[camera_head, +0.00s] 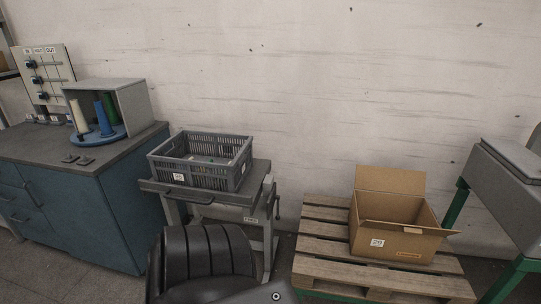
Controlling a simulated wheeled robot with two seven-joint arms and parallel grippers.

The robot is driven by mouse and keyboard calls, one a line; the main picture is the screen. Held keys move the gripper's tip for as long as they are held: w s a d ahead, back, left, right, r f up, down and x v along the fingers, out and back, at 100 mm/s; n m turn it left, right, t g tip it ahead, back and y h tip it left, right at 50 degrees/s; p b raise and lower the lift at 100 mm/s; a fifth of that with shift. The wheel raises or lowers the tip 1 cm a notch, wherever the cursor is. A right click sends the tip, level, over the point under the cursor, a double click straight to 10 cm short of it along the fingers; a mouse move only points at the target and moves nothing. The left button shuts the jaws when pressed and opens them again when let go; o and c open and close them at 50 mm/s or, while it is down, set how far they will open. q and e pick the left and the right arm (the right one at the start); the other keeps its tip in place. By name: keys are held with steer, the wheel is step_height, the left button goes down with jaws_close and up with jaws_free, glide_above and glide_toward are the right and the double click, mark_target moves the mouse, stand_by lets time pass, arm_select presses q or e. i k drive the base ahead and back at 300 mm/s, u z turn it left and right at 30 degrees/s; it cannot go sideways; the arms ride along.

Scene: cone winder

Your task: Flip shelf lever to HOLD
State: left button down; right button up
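A pale board (56,72) stands at the far left on the back of the blue cabinet. Small header labels run along its top; they seem to read IN, HOLD and OUT, but are too small to be sure. Several dark knobs sit on its left part, one above the other. I cannot tell which knob is the shelf lever, or its exact setting. A small stand (260,181) under a grey crate (213,178) carries a small label and a dark part on its right side; whether that part is a lever is unclear. Neither of my grippers is in view.
The blue cabinet (113,217) bears an open grey box (137,104) with several thread cones on a blue disc. A wooden pallet (323,250) with an open cardboard box (377,239) stands right of centre. A grey machine (507,185) on green legs is at far right.

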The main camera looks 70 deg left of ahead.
mark_target(277, 218)
steer(key=u, duration=0.6)
steer(key=i, duration=0.5)
steer(key=u, duration=0.65)
